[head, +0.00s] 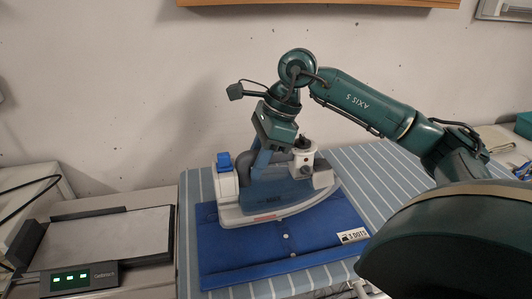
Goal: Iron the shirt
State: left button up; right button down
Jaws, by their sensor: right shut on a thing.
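A folded blue shirt (235,267) lies on the striped ironing board (354,172). It shows light buttons down the middle and a white label with dark print near its right edge. An iron (232,205) with a white and grey-blue body rests over the upper part of the shirt, its nose to the right. Whether its sole touches the cloth I cannot tell. My right gripper (268,165) comes from above and is shut on the iron's handle. The fingertips are partly hidden by the iron and the wrist. My left gripper is not in view.
A flat device with a grey plate (100,240) and a green-lit display stands left of the board. A dark cable lies at the far left. A pale wall is behind, with a wooden edge (320,3) at the top. My right arm covers the right side.

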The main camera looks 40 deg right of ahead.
aim_at(231, 163)
jog(key=shift+w+a+r+p, duration=0.1)
jog(key=shift+w+a+p, duration=0.25)
jog(key=shift+a, duration=0.4)
jog(key=shift+w+a+p, duration=0.35)
jog(key=shift+w+a, duration=0.05)
jog(key=shift+a, duration=0.4)
jog(key=shift+w+a+p, duration=0.35)
jog(key=shift+a, duration=0.45)
jog(key=a, duration=0.1)
jog(key=w+a, duration=0.1)
jog(key=w+a+p, duration=0.1)
jog(key=a, duration=0.1)
jog(key=shift+d+r, duration=0.1)
jog(key=shift+r, duration=0.05)
notch_tip(231, 163, up, 3)
jog(key=shift+r+p, duration=0.15)
jog(key=shift+p, duration=0.9)
